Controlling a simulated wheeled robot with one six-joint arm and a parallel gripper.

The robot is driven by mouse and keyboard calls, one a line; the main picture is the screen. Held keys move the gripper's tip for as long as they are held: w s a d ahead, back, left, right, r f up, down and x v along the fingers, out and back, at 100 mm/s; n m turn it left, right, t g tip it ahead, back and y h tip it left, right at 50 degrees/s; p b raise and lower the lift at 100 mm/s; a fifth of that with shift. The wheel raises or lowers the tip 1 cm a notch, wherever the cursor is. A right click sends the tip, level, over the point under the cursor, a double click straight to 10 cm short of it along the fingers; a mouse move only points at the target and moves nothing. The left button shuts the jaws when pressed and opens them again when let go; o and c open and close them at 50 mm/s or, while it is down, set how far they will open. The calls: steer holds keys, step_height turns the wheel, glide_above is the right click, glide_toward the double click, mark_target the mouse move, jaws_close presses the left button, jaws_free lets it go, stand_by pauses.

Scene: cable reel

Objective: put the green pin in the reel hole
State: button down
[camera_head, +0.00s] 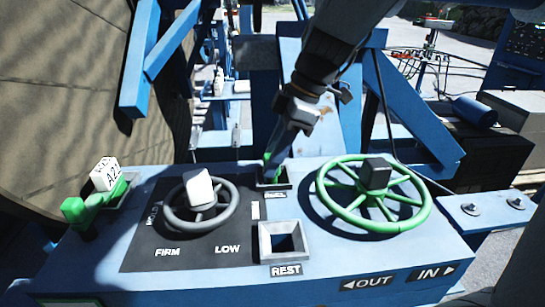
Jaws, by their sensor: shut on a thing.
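My gripper (275,160) reaches down from the top to the rear middle of the blue control panel. It is shut on the green pin (266,164), of which only a small green part shows beside the fingers. Pin and fingertips are at a dark square socket (273,186) with a small label that is too small to read. I cannot tell how deep the pin sits in it. A square socket marked REST (283,240) at the front of the panel is empty. The large brown reel (70,100) stands at the left; no hole shows clearly in its face.
A grey handwheel (200,218) with a white block is left of the sockets, and a green handwheel (374,226) with a black block is right. A green lever (74,209) with a white A22 tag (106,174) is far left. Blue beams (410,130) stand behind the panel.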

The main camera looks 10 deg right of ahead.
stand_by(0.4)
steer(key=c, duration=1.3)
jaws_free()
steer(key=shift+d, duration=0.1)
steer(key=b+v, duration=0.1)
steer(key=v, duration=0.7)
steer(key=shift+b, duration=0.35)
